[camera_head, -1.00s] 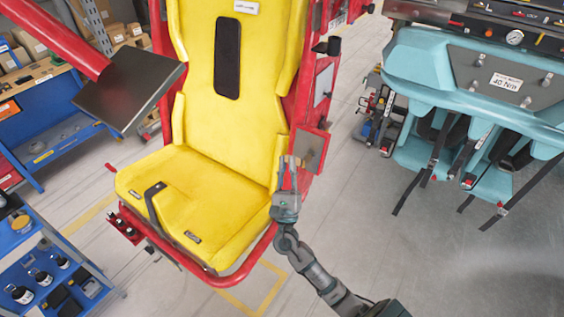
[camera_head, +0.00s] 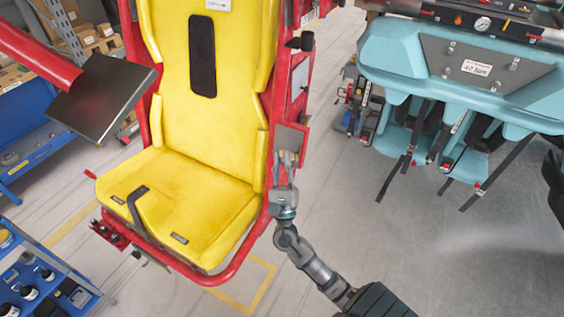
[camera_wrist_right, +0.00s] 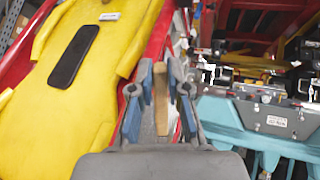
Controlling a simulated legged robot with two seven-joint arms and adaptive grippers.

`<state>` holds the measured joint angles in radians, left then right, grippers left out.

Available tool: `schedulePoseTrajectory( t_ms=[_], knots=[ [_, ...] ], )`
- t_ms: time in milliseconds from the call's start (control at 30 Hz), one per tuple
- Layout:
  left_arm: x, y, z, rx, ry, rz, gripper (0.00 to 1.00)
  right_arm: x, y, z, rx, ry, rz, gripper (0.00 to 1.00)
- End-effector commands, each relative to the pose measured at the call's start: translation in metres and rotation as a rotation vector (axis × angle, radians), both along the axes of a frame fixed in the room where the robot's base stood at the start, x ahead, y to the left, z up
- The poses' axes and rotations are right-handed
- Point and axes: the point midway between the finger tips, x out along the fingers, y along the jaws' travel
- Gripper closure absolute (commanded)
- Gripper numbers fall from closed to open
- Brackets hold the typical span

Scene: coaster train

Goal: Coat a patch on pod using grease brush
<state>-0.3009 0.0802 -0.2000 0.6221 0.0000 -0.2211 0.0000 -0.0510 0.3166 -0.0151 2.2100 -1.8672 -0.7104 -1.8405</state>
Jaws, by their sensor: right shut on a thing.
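The pod (camera_head: 205,130), a yellow seat in a red frame, stands left of centre in the head view. It also fills the left of the right wrist view (camera_wrist_right: 110,50). A brownish-grey square patch (camera_head: 291,139) is on its red right side. My right gripper (camera_head: 286,160) is just in front of this patch; I cannot tell if anything touches it. In the right wrist view, the gripper (camera_wrist_right: 160,95) is shut on the grease brush, whose wooden handle (camera_wrist_right: 161,100) shows between the fingers. The bristles are not clear. My left gripper is out of view.
A teal seat unit (camera_head: 400,60) with hanging black straps stands at the right. A dark plate on a red bar (camera_head: 105,95) is left of the pod. A blue cart (camera_head: 40,275) with small containers stands at the lower left. The grey floor (camera_head: 430,255) is clear.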

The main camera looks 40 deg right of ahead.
Motion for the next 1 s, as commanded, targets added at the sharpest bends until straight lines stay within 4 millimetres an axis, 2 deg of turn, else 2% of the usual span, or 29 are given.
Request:
schedulePoseTrajectory(
  t_ms=[300,633,1000],
  knots=[
    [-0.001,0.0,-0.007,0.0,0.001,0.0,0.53,0.028,0.011,-0.002,0.001,0.0,-0.001,1.0],
    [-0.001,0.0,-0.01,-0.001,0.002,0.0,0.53,0.042,0.017,-0.002,0.001,0.001,0.0,1.0],
    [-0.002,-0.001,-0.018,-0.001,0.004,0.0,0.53,0.072,0.029,-0.002,0.002,0.001,0.0,1.0]
  ],
)
